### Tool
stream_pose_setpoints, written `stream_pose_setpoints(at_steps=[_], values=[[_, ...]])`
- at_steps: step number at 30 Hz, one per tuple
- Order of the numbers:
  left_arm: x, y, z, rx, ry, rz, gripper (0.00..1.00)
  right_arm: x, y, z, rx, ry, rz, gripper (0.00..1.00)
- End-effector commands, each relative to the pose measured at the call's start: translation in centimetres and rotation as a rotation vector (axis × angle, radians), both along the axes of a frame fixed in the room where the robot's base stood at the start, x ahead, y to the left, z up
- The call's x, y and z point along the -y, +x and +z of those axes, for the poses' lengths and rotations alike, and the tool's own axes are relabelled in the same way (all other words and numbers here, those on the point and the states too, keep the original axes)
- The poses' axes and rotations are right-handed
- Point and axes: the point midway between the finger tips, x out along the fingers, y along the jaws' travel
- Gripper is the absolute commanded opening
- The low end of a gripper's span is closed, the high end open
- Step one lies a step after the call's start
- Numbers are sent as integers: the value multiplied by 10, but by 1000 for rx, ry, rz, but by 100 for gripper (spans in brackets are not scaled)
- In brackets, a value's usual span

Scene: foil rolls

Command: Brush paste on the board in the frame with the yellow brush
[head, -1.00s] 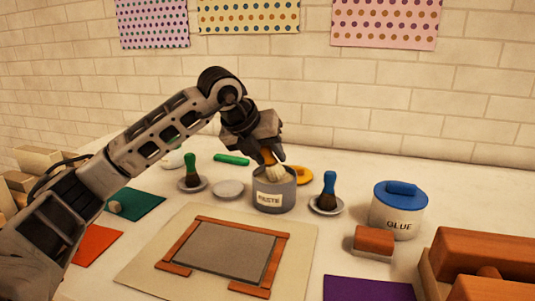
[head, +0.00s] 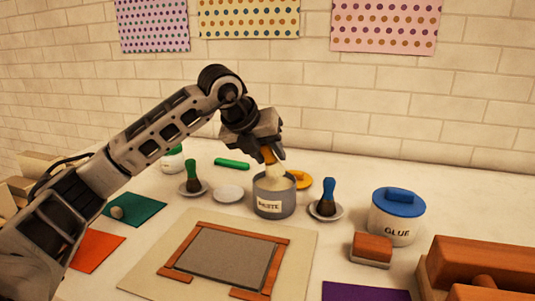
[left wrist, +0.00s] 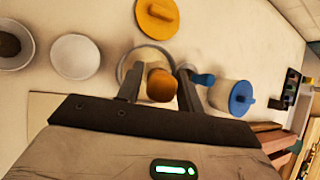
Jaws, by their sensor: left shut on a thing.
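My left gripper (head: 268,152) is shut on the yellow brush (head: 270,157), whose orange-yellow handle (left wrist: 160,85) also shows between the fingers in the left wrist view. The brush is upright, with its pale bristles just above or at the mouth of the grey paste pot (head: 274,197); I cannot tell whether they touch paste. The grey board (head: 222,252) lies inside a brown wooden frame (head: 262,285) on a beige sheet, nearer to me than the pot. The board's top looks plain grey. My right gripper is not in view.
A green-handled brush (head: 192,170) and a blue-handled brush (head: 328,192) stand on saucers either side of the pot. A yellow lid (head: 301,180) lies behind it. A glue pot (head: 392,222), a wooden block (head: 371,247) and larger wooden pieces (head: 480,262) stand at the right.

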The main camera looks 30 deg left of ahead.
Motion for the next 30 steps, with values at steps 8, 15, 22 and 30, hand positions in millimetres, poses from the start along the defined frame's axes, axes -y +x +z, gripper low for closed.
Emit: stream_pose_setpoints(at_steps=[8, 15, 22, 30], values=[[0, 0, 28, 2, 0, 0, 14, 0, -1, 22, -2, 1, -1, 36], [0, 0, 47, 3, 0, 0, 14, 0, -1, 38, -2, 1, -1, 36], [0, 0, 49, 4, -1, 0, 14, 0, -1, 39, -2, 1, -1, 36], [0, 0, 49, 4, -1, 0, 14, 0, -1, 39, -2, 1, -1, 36]])
